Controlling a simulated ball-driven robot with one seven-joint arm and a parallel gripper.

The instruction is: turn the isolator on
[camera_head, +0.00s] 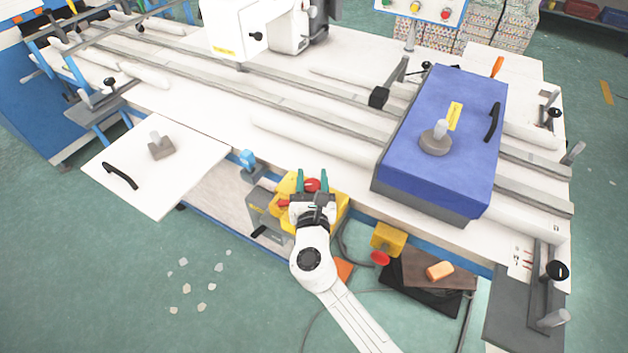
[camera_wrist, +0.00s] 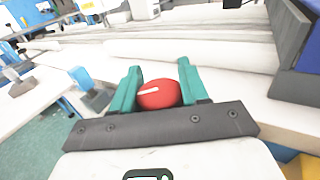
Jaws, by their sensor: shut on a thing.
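The isolator is a yellow box (camera_head: 338,207) with a red rotary knob (camera_head: 312,185) on top, at the table's front edge in the head view. My gripper (camera_head: 311,180) is over the box, with its green fingers on either side of the knob. In the wrist view, the red knob (camera_wrist: 160,95) sits between the two fingers of my gripper (camera_wrist: 159,74). The jaws are shut on it. A white line on the knob lies nearly level across that view. My gripper hides part of the yellow box.
A blue cover (camera_head: 440,125) with a black handle stands to the right on the white table. A yellow box with a red button (camera_head: 380,258) is right of my arm. A white panel (camera_head: 190,165) with a black handle is to the left. A blue clamp (camera_head: 247,160) stands nearby.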

